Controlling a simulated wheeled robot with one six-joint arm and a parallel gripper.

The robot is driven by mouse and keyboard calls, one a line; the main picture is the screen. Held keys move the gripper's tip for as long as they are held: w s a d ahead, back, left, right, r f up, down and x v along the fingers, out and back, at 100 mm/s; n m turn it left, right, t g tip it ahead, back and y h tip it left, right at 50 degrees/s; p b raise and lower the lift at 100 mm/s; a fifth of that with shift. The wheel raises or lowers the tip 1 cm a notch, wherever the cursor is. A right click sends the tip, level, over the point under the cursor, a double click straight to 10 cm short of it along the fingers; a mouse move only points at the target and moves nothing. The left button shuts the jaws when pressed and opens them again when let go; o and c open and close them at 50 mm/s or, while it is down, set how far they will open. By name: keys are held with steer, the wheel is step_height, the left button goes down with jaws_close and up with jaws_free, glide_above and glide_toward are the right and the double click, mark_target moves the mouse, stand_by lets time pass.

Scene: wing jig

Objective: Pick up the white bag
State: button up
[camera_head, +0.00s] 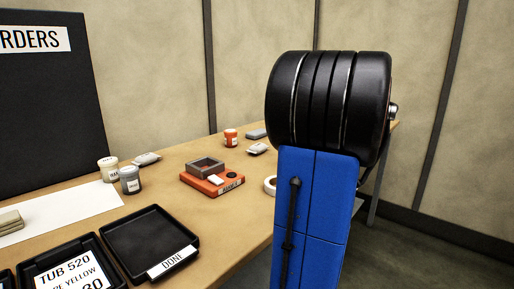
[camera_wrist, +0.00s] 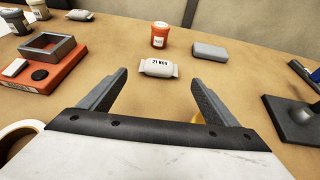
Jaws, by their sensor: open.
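A small white bag (camera_wrist: 158,68) with a "21 NOV" label lies flat on the table. In the wrist view it is just beyond the open fingers and roughly centred between them. The same bag shows in the head view (camera_head: 257,148), left of my arm. My gripper (camera_wrist: 160,80) is open and empty, with its two grey fingers either side of the view. In the head view my arm hides the gripper. A second pale bag (camera_head: 147,158) lies further left on the table, and it shows at the top left of the wrist view (camera_wrist: 80,15).
An orange-labelled jar (camera_wrist: 160,35) and a grey block (camera_wrist: 210,51) stand behind the bag. An orange base with a grey frame (camera_wrist: 43,53) is at left, a white tape roll (camera_wrist: 14,135) near it. A dark stand (camera_wrist: 295,118) is at right.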

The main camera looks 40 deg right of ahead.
mark_target(256, 144)
steer(key=x, duration=1.7)
steer(key=shift+w+d+f, duration=0.1)
steer(key=shift+c, duration=0.6)
steer(key=c, duration=1)
